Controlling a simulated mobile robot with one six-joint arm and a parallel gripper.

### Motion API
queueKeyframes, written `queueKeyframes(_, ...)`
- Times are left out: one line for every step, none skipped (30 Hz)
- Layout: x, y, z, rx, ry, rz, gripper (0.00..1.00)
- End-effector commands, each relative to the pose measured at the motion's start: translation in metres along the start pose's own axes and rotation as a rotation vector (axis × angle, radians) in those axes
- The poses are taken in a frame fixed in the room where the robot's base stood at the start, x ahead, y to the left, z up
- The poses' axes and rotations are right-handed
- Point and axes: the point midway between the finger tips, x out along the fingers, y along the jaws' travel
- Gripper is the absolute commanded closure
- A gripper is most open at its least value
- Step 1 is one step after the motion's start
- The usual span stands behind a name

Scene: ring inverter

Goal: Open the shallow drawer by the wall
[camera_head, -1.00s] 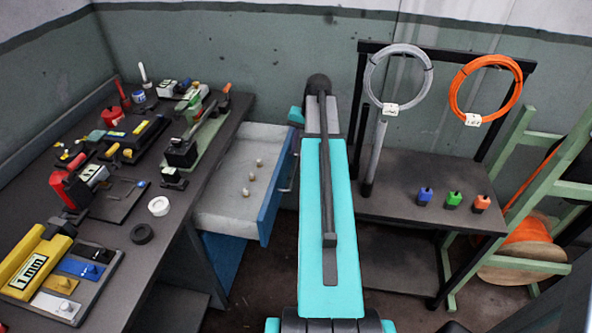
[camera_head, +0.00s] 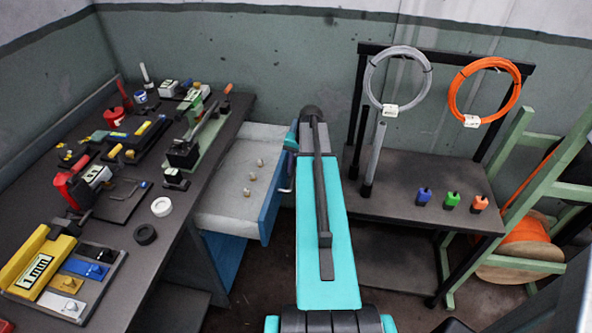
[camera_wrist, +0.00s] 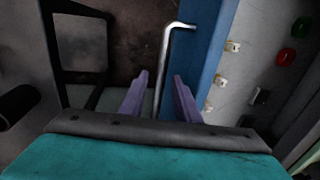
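The shallow drawer (camera_head: 225,208) by the wall stands pulled out from under the bench. It has a pale tray and a blue front (camera_head: 268,213), and several small pale knobs lie in it. In the wrist view, the blue front (camera_wrist: 195,65) carries a bent metal handle (camera_wrist: 165,62). My gripper (camera_wrist: 160,85) is open, its two purple fingers apart, with the handle bar showing between them. I cannot tell whether the fingers reach down around the bar. In the head view my arm hides most of the gripper.
The bench (camera_head: 190,235) at left is crowded with tools. At right stands a dark rack (camera_head: 400,200) with a grey coil (camera_head: 373,75), an orange coil (camera_head: 455,90) and several small coloured bottles. Bare floor lies between bench and rack.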

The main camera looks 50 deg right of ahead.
Motion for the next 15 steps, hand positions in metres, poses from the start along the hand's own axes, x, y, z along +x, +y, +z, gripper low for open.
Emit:
queueKeyframes(0.0030,-0.0001,0.0002,0.000,-0.001,0.000,0.71)
queueKeyframes(0.0046,0.0000,0.0003,0.000,-0.002,0.000,0.71)
queueKeyframes(0.0063,0.0001,0.0004,0.000,-0.002,0.000,0.71)
queueKeyframes(0.0072,0.0001,0.0005,0.000,-0.002,0.000,0.71)
queueKeyframes(0.0079,0.0002,0.0005,0.000,-0.002,0.000,0.71)
queueKeyframes(0.0086,0.0002,0.0004,0.000,-0.001,0.000,0.71)
queueKeyframes(0.0089,0.0003,0.0004,0.000,-0.001,0.000,0.71)
queueKeyframes(0.0091,0.0003,0.0004,0.000,-0.001,0.000,0.71)
queueKeyframes(0.0092,0.0004,0.0004,0.000,-0.001,0.000,0.71)
queueKeyframes(0.0092,0.0004,0.0003,0.000,-0.001,0.000,0.71)
queueKeyframes(0.0092,0.0005,0.0003,0.000,-0.001,0.000,0.71)
queueKeyframes(0.0091,0.0005,0.0003,0.001,-0.001,0.000,0.71)
queueKeyframes(0.0091,0.0006,0.0002,0.001,-0.001,0.000,0.71)
queueKeyframes(0.0090,0.0007,0.0002,0.001,-0.001,0.000,0.71)
queueKeyframes(0.0090,0.0007,0.0002,0.001,-0.001,0.000,0.72)
